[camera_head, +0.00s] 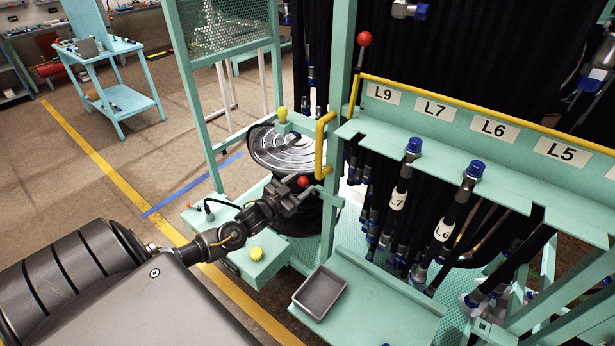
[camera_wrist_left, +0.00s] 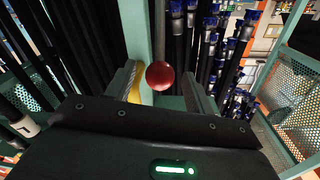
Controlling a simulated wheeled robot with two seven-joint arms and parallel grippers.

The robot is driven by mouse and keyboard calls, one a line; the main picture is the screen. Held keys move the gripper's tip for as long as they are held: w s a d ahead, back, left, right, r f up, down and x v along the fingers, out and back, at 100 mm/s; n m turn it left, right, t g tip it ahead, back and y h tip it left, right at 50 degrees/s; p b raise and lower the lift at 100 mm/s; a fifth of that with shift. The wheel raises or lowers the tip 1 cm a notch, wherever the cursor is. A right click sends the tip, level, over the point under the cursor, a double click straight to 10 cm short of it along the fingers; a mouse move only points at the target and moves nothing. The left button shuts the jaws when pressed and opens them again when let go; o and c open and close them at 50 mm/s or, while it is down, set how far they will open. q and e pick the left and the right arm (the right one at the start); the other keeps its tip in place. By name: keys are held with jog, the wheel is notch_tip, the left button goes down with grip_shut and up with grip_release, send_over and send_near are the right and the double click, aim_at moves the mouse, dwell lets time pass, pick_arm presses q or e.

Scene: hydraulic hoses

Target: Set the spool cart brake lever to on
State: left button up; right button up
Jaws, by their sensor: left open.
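My left gripper (camera_head: 291,192) is open beside a red ball knob (camera_head: 304,181) on the green frame, in front of the hose spool (camera_head: 290,148). In the left wrist view the red knob (camera_wrist_left: 160,75) shows between the two open fingers, near their tips. I cannot tell whether they touch it. The knob hides most of its lever, so the lever's setting is not readable. I take this knob as the brake lever's. A second red knob (camera_head: 365,39) stands on a rod higher up, by the yellow rail. My right gripper is not in view.
Labelled hoses with blue caps (camera_head: 414,146) hang at the right. A grey tray (camera_head: 320,291) sits on the green shelf below. A green box with a yellow button (camera_head: 256,253) is close under my left wrist. A yellow handle (camera_head: 322,146) stands just above the gripper.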

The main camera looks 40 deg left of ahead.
aim_at(307, 179)
pick_arm(q)
jog(key=shift+w+d, duration=0.1)
jog(key=shift+w, duration=1.85)
jog(key=shift+c, duration=0.4)
grip_shut()
